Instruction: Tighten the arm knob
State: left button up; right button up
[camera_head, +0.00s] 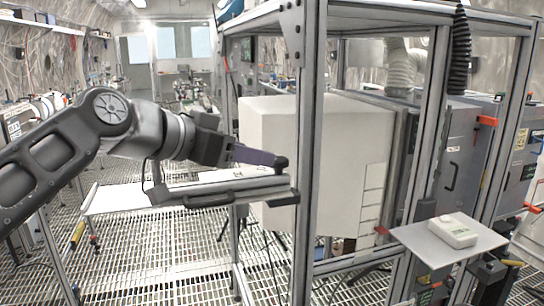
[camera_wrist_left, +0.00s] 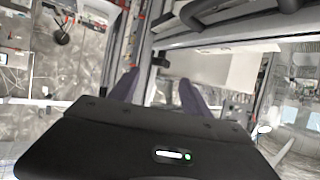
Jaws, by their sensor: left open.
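My left arm comes in from the left in the head view. Its gripper (camera_head: 258,157) points right, with purple-grey fingers. A small black knob (camera_head: 281,163) shows right at the fingertips, near the right end of a grey arm (camera_head: 225,190) that reaches the upright post. In the left wrist view the two fingers of my left gripper (camera_wrist_left: 157,90) stand apart, and a small black piece that looks like the knob (camera_wrist_left: 160,60) shows ahead of the gap between them. I cannot tell whether the fingers touch it. My right gripper is not in view.
An aluminium frame post (camera_head: 310,150) stands just right of the knob. Behind it is a large white box (camera_head: 345,150). A small shelf (camera_head: 420,245) at lower right holds a white device (camera_head: 452,231). Grated floor (camera_head: 150,255) lies open below my left arm.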

aim_at(278, 159)
pick_arm(q)
jog(key=p+x, duration=0.1)
jog(key=x, duration=0.5)
jog(key=shift+r+p, duration=0.1)
jog(key=shift+p, duration=0.3)
jog(key=shift+w+d+f, duration=0.25)
jog(key=shift+d, duration=0.05)
jog(key=shift+c, duration=0.4)
grip_shut()
